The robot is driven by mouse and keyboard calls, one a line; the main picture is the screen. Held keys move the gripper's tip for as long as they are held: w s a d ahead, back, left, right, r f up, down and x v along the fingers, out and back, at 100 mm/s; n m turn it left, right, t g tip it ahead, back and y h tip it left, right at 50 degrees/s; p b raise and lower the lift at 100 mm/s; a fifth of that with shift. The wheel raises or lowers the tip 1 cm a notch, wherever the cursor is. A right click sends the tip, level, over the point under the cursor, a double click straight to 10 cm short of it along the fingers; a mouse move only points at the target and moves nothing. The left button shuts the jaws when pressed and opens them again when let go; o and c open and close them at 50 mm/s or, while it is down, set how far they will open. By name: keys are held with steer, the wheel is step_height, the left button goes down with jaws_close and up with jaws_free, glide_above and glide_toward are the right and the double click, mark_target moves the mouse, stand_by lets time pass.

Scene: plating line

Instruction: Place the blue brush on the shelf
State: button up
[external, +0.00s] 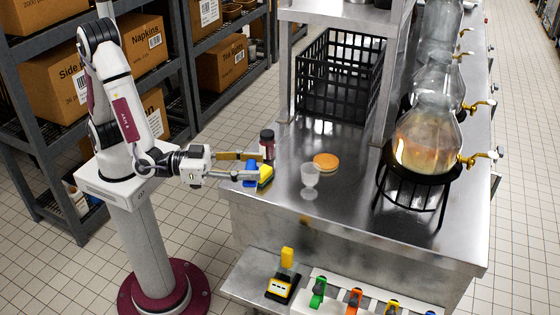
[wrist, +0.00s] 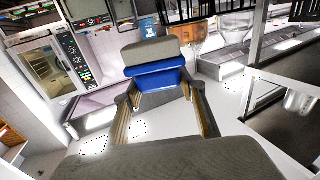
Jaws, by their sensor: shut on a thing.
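The blue brush (wrist: 155,76) sits between the fingertips of my gripper (wrist: 166,106) in the wrist view, with a grey-tan pad beyond its blue body. In the external view my gripper (external: 244,166) reaches over the counter's left edge, shut on the blue brush (external: 250,169). A yellow piece shows just beyond the blue; I cannot tell whether it is part of the brush. The fingers hide some of it. A raised metal shelf (external: 335,14) stands over the back of the counter. Dark rack shelves (external: 38,48) with boxes stand at the left.
On the steel counter (external: 345,195) are a dark jar (external: 267,143), a clear cup (external: 310,175), an orange disc (external: 326,160) and a black crate (external: 340,77). Glass dispensers (external: 425,135) line the right side. The counter's front middle is clear.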

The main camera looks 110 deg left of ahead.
steer(key=s+d+f, duration=0.1)
steer(key=f, duration=1.6)
steer(key=s+d+f, duration=0.1)
steer(key=s+f, duration=0.1)
steer(key=f, duration=1.5)
steer(key=shift+d+f+y, duration=0.25)
steer(key=shift+y, duration=0.05)
steer(key=shift+f, duration=0.15)
steer(key=shift+f, duration=3.2)
steer(key=shift+f, duration=0.6)
steer(key=o, duration=1.3)
steer(key=shift+s, duration=0.1)
